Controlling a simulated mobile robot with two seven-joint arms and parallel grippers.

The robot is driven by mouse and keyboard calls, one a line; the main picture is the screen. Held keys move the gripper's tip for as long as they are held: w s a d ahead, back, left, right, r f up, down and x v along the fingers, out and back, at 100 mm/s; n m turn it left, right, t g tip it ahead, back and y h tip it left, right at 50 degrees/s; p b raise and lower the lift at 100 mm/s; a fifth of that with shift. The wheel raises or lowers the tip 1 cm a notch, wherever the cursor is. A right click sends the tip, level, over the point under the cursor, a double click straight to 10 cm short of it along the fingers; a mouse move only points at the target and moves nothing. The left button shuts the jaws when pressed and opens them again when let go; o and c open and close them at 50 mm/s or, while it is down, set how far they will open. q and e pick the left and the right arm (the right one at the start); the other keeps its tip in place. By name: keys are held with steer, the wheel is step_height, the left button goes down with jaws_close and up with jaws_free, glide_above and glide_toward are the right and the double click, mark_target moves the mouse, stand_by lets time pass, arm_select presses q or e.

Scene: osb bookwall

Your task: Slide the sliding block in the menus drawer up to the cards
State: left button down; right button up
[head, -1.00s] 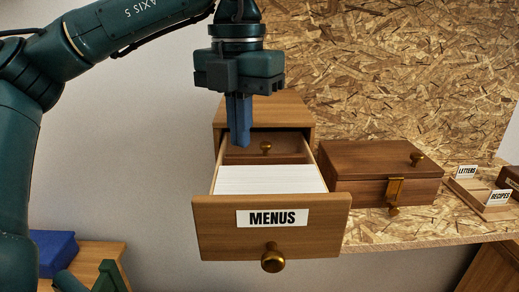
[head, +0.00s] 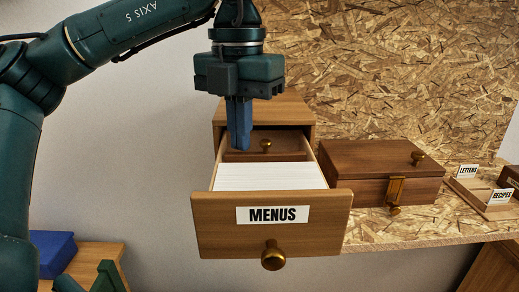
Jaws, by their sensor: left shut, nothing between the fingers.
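The menus drawer (head: 326,224) stands pulled out of its wooden cabinet (head: 287,106), with a MENUS label and a brass knob on its front. White cards (head: 265,177) fill the front part of the drawer. The sliding block (head: 286,144), a brown wooden piece with a small brass knob (head: 265,146), sits behind the cards. Whether it touches them I cannot tell. My left gripper (head: 239,147) points down, shut and empty, with its blue fingertips at the block's left part, left of the knob, hiding some of it. Contact is unclear. My right gripper is not in view.
A closed wooden box (head: 345,160) with a brass latch stands close to the right of the drawer on the chipboard shelf (head: 400,227). Card holders labelled LETTERS and RECIPES (head: 500,196) are at the far right. A blue box (head: 52,250) lies low at the left.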

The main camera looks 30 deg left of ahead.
arm_select(q)
steer(key=shift+f, duration=0.4)
steer(key=shift+s+d+b, duration=0.5)
steer(key=shift+s, duration=0.3)
steer(key=shift+s+d+b, duration=0.45)
steer(key=shift+s+d, duration=0.05)
steer(key=shift+s, duration=0.3)
stand_by(1.4)
steer(key=shift+r, duration=0.1)
step_height(320, 180, up, 7)
steer(key=p, duration=0.5)
steer(key=shift+p, duration=0.35)
stand_by(0.4)
